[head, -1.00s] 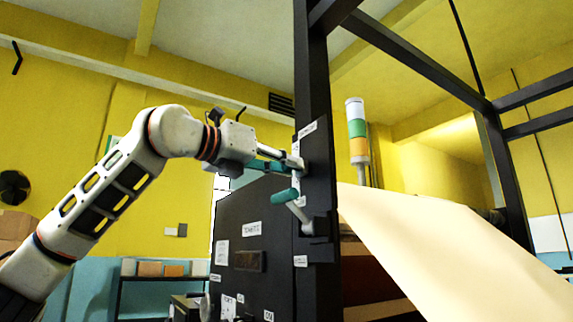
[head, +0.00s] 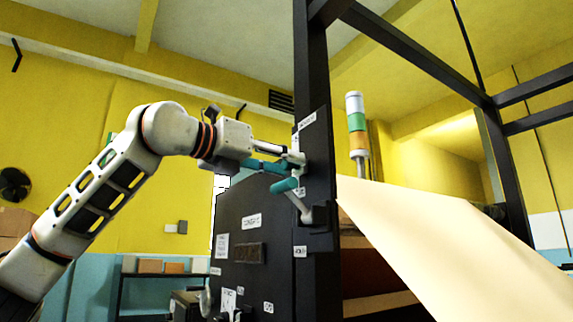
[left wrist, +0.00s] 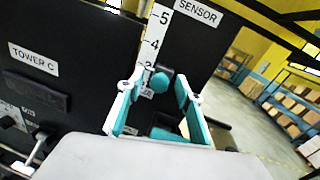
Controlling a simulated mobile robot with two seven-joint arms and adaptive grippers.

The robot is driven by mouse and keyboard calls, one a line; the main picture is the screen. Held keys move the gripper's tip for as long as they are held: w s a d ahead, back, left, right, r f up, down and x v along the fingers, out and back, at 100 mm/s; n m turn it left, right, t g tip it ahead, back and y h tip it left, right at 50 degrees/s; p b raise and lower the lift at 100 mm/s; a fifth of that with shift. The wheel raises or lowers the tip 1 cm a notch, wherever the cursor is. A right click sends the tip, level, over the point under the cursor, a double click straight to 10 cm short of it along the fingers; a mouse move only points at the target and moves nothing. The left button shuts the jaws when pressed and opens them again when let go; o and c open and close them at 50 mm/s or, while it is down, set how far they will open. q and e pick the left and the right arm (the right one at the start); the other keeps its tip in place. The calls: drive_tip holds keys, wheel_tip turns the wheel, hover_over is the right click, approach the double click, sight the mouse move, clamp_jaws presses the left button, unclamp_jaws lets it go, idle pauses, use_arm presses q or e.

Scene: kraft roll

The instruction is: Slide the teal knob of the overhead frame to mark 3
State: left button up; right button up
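The teal knob (head: 285,185) is a short rounded grip on a pale stem, standing out from a dark bracket on the black upright. In the left wrist view the knob (left wrist: 159,83) shows end-on. It lies in front of a white scale (left wrist: 152,45) with 5 and 4 readable and a partly hidden 3 close by. The exact mark is hard to tell. My left gripper (head: 284,163), with teal pads, is just above the knob in the head view. In the left wrist view the gripper (left wrist: 157,90) is open, its fingers either side of the knob. Contact cannot be told. My right gripper is out of view.
The black upright (head: 316,80) carries a SENSOR label (left wrist: 198,12). A dark panel (head: 285,240) labelled TOWER C stands left of it. A signal light (head: 356,120) and a sloping paper sheet (head: 440,240) are to the right. Shelves (left wrist: 290,95) stand far off.

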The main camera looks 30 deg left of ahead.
use_arm(q)
drive_tip(key=v, duration=1.1)
drive_tip(key=shift+s, duration=0.15)
